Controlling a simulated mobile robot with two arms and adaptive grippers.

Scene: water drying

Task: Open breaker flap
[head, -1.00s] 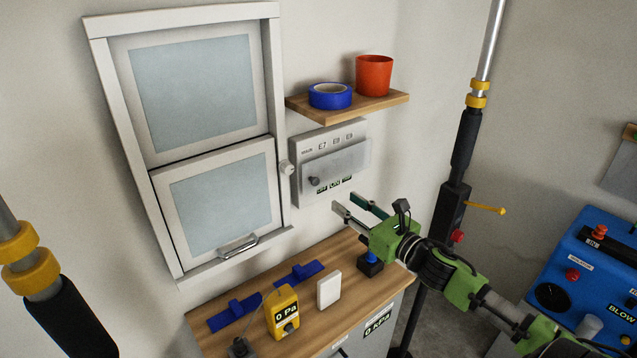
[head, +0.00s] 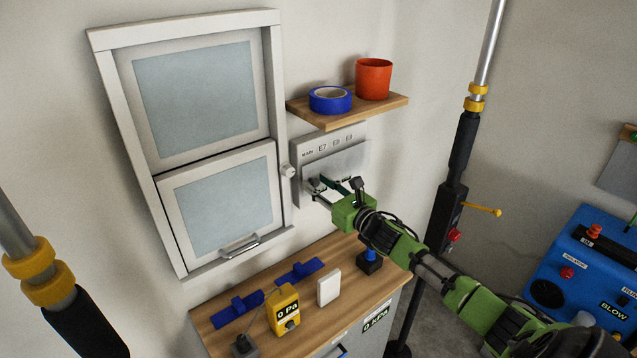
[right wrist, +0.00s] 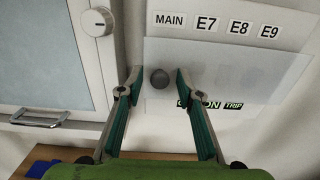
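The breaker box (head: 316,145) hangs on the wall right of the window, with MAIN, E7, E8 and E9 labels along its top. Its translucent flap (head: 350,160) covers the lower front; it also shows in the right wrist view (right wrist: 225,75). A dark round knob (right wrist: 160,78) sits at the flap's lower left. My right gripper (head: 318,188) is at the flap's lower part. In the right wrist view its open fingers (right wrist: 158,82) stand either side of the knob, with gaps visible on both sides. My left gripper is out of view.
A wooden shelf (head: 340,112) with blue tape (head: 330,100) and an orange cup (head: 374,79) is just above the box. The window with its handle (head: 240,247) and a round white knob (head: 288,170) are to the left. Below, the bench (head: 350,255) holds a yellow gauge (head: 284,308).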

